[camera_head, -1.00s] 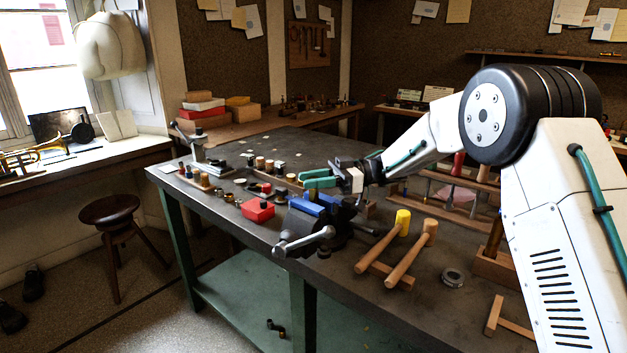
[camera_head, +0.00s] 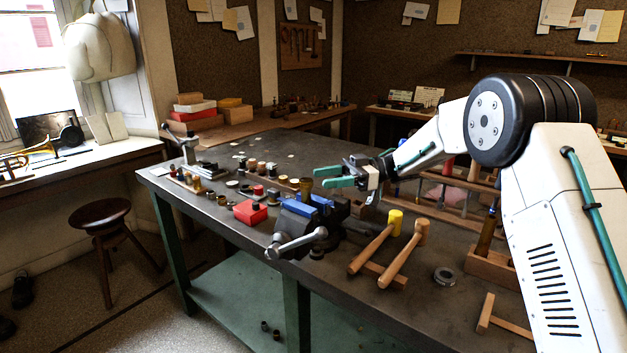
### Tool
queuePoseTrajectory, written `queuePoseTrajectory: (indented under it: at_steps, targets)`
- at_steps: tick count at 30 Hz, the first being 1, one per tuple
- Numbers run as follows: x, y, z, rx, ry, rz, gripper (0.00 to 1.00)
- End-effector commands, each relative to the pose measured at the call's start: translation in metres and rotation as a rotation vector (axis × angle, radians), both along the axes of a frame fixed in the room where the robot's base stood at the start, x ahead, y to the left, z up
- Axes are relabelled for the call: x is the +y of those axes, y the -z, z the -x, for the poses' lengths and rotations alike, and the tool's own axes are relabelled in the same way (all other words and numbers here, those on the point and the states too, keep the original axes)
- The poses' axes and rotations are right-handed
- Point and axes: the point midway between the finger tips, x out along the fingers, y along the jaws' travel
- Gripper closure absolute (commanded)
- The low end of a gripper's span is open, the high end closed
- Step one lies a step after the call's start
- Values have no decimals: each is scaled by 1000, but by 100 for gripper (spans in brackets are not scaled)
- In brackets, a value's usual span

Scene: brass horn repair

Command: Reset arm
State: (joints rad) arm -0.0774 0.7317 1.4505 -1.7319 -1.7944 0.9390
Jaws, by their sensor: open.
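My gripper (camera_head: 330,177) has green fingers that stand apart, with nothing between them. It is above the dark workbench (camera_head: 290,160), just behind and above the bench vise (camera_head: 308,220) with blue jaws. My white arm reaches in from the right, with a large black joint at the right of the view. A small brass piece (camera_head: 306,188) shows at the vise, just below the fingers; I cannot tell whether the vise clamps it.
A red box (camera_head: 250,212) and several small parts lie left of the vise. Two mallets (camera_head: 405,255) lie to its right, by a metal ring (camera_head: 445,275). A wooden rack (camera_head: 465,200) stands behind them. A stool (camera_head: 100,220) stands on the floor at left.

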Motion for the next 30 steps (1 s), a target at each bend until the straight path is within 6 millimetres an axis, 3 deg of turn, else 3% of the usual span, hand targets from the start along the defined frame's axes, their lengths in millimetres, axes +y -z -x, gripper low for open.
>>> queuePoseTrajectory:
  at_steps: [6, 17, 20, 24, 26, 30]
  targets:
    - [-15, 0, -6, 0, 1, 0, 48]
    - [-13, -8, -9, -23, 41, -1, 48]
    - [-9, -31, -21, -91, 178, -3, 48]
    - [-15, -86, -48, -224, 525, 15, 48]
    - [-27, -110, -58, -272, 695, 34, 48]
    - [-75, -154, -67, -323, 1076, 119, 48]
